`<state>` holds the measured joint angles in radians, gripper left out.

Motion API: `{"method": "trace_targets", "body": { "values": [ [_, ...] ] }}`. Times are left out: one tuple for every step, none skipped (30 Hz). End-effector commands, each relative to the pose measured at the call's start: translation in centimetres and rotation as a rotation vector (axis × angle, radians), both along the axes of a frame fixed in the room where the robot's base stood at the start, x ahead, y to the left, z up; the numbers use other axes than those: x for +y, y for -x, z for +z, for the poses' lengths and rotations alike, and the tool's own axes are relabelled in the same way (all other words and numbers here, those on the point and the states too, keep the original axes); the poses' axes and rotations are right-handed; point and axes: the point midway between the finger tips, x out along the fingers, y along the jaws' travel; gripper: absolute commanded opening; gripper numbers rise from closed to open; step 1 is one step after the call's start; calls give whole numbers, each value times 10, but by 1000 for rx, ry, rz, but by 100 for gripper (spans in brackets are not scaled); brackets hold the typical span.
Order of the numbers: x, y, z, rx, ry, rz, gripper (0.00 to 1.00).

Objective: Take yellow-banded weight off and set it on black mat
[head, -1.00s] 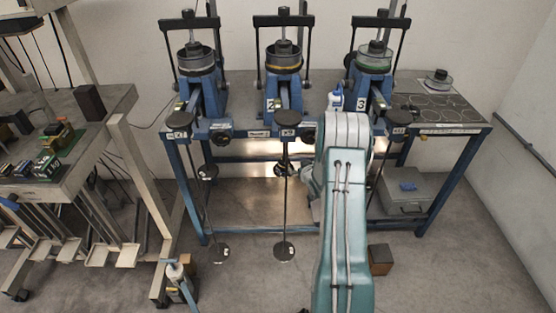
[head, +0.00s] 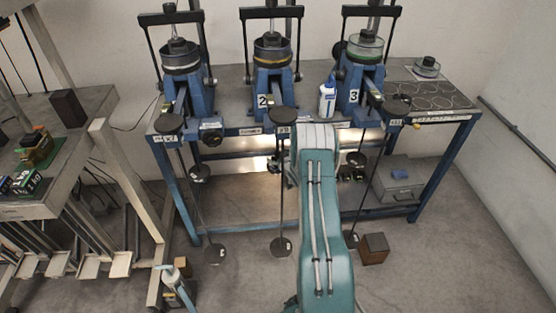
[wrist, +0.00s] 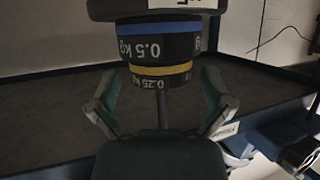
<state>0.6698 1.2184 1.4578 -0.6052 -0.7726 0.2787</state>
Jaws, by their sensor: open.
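The yellow-banded weight (wrist: 161,75) is a dark ring marked 0.25 kg, directly under a blue-banded 0.5 kg weight (wrist: 158,43) in the wrist view. A thin rod runs down below it. My gripper (wrist: 160,92) is open, with one finger on each side of the yellow-banded weight; I cannot tell whether either finger touches it. In the head view my arm hides the gripper and these weights. A black mat (head: 430,98) marked with circles lies on the right end of the bench.
Three blue lever stands line the bench, with a white bottle (head: 327,98) beside number 3. A grey box (head: 400,181) sits on the lower shelf. A brown block (head: 374,248) lies on the floor.

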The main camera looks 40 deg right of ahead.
Motion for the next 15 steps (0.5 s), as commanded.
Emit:
{"method": "trace_targets", "body": {
  "values": [
    [-1,-4,-2,-1,0,0,100],
    [-1,-5,-3,0,-1,0,100],
    [-2,-7,-3,-1,-1,0,100],
    [-2,-8,-3,-1,-1,0,100],
    [-2,-8,-3,-1,-1,0,100],
    [-3,-8,-3,-1,-2,-1,100],
    [-3,-8,-3,-1,-2,-1,100],
    [-3,-8,-3,-1,-2,-1,100],
    [-3,-8,-3,0,-2,-1,100],
    [-3,-8,-3,0,-2,-1,100],
    [-3,-8,-3,0,-2,-1,91],
    [-3,-8,-3,0,-2,-1,73],
    [-3,-8,-3,0,-2,-1,60],
    [-3,-8,-3,0,-2,-1,46],
    [-3,-8,-3,0,-1,0,29]
  ]
}}
